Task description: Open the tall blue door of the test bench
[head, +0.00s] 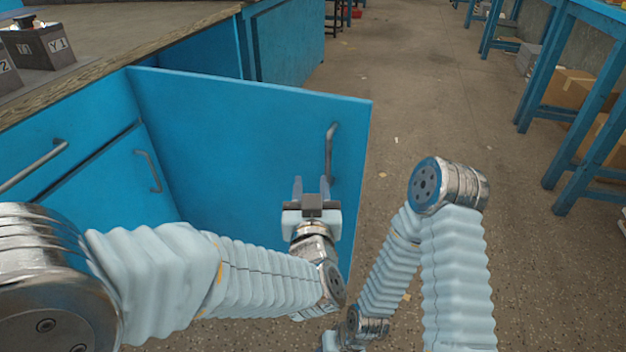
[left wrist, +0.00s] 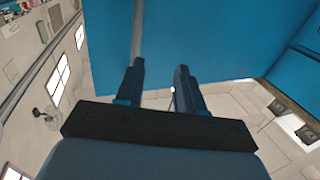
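The tall blue door (head: 240,140) of the test bench stands open, swung out from the bench front, with a dark gap behind its top edge. Its grey bar handle (head: 330,153) is upright near the free edge. My left gripper (head: 311,186) is in front of the door face, just below and left of the handle, its two fingers apart. In the left wrist view the fingers (left wrist: 160,80) are parted with nothing seen between them. The handle (left wrist: 136,30) shows beyond one fingertip; I cannot tell if they touch. My right gripper is not visible.
The bench top (head: 130,25) carries dark battery blocks (head: 45,42) at the far left. A drawer handle (head: 35,167) and a smaller door handle (head: 148,170) are on the bench front. Blue racks with cardboard boxes (head: 570,90) stand at right. The floor between is open.

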